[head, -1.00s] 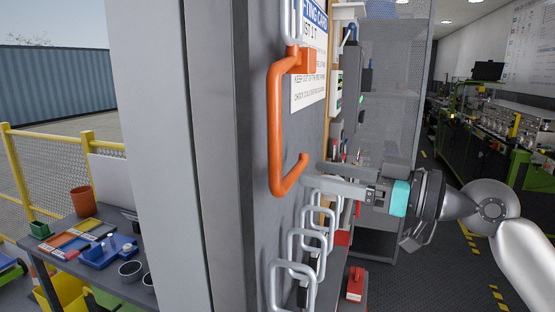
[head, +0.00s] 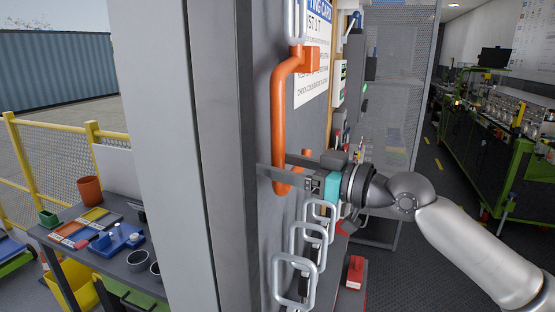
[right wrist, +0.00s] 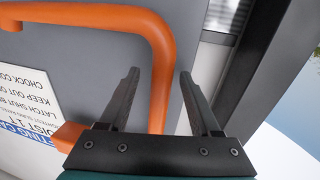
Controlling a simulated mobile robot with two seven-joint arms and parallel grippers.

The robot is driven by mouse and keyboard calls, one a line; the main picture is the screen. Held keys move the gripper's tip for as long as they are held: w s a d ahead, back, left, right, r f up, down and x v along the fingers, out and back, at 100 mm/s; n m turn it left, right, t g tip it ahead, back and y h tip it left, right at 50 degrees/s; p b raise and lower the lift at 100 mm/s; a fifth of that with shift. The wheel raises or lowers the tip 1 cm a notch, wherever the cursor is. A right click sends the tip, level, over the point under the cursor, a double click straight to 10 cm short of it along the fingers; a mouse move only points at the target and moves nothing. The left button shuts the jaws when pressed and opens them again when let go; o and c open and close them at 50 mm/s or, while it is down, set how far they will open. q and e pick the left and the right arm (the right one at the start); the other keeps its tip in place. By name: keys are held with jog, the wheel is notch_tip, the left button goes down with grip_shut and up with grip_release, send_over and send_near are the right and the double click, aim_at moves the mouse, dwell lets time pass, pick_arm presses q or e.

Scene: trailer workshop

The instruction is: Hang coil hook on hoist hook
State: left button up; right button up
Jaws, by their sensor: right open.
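An orange C-shaped bar (head: 278,110), perhaps the coil hook, stands upright along the grey panel in the head view. Its orange block (head: 311,60) is at the top, just below a grey metal loop (head: 294,22); I cannot tell whether they join or which part is the hoist hook. My right gripper (head: 276,166) is open at the bar's lower end, its fingers reaching left. In the right wrist view the orange bar (right wrist: 161,50) passes between the open fingers (right wrist: 159,76), with visible gaps on both sides. My left gripper is not in view.
Several grey loop handles (head: 280,285) stick out just below the right gripper. A lettered sign (head: 312,85) is on the panel behind the bar. A grey post (head: 175,150) stands left, with a table of trays (head: 120,265) beyond. A red object (head: 355,272) lies low at right.

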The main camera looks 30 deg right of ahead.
jog(key=shift+w+a, duration=0.15)
grip_shut()
dwell(0.6)
dwell(0.9)
dwell(0.5)
jog(key=shift+r, duration=0.35)
